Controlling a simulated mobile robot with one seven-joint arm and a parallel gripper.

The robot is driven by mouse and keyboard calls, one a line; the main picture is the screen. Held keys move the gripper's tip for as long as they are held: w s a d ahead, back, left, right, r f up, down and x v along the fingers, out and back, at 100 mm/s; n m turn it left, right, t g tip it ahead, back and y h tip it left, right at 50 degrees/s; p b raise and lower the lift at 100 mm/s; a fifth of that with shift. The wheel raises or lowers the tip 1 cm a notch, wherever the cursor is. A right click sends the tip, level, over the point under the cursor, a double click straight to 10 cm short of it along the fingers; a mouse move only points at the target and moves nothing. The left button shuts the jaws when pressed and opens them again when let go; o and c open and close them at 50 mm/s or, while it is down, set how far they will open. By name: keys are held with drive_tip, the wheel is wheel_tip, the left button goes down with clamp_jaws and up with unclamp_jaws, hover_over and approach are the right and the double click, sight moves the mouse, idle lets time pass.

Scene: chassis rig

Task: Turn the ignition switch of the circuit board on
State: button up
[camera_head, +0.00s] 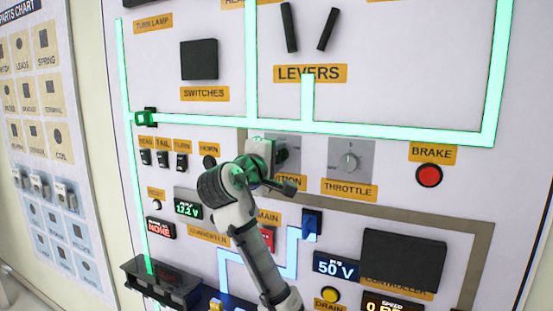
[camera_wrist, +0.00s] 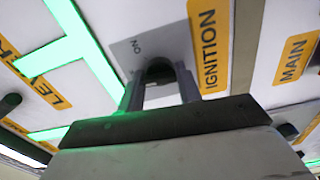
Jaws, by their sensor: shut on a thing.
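The ignition switch is a dark knob (camera_wrist: 160,73) on a grey plate (camera_wrist: 128,55) beside an orange IGNITION label (camera_wrist: 208,43) in the wrist view. An "ON" mark shows on the plate. My gripper (camera_wrist: 160,85) has its two fingers on either side of the knob, shut on it. In the head view my gripper (camera_head: 280,156) is at the grey ignition plate (camera_head: 290,142), and my wrist hides part of the plate and label. The knob's exact turn angle is hard to tell.
The THROTTLE dial (camera_head: 349,161) is right of the ignition, with a red BRAKE button (camera_head: 429,175) farther right. A red MAIN switch (camera_head: 267,239) is below, partly behind my arm. Small HEAD, TAIL and TURN switches (camera_head: 163,159) are left. Glowing green strips (camera_head: 390,131) cross the board above.

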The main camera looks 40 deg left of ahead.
drive_tip(key=m+b, duration=0.2)
drive_tip(key=m, duration=0.3)
drive_tip(key=shift+f+m, duration=0.15)
drive_tip(key=shift+m, duration=0.25)
drive_tip(key=m+b, duration=0.1)
drive_tip(key=m, duration=0.4)
idle(0.4)
drive_tip(key=o, duration=0.9)
drive_tip(key=shift+s, duration=0.15)
drive_tip(key=b+v, duration=0.5)
drive_tip(key=v, duration=0.8)
drive_tip(key=shift+s+d, duration=0.15)
drive_tip(key=shift+s, duration=0.1)
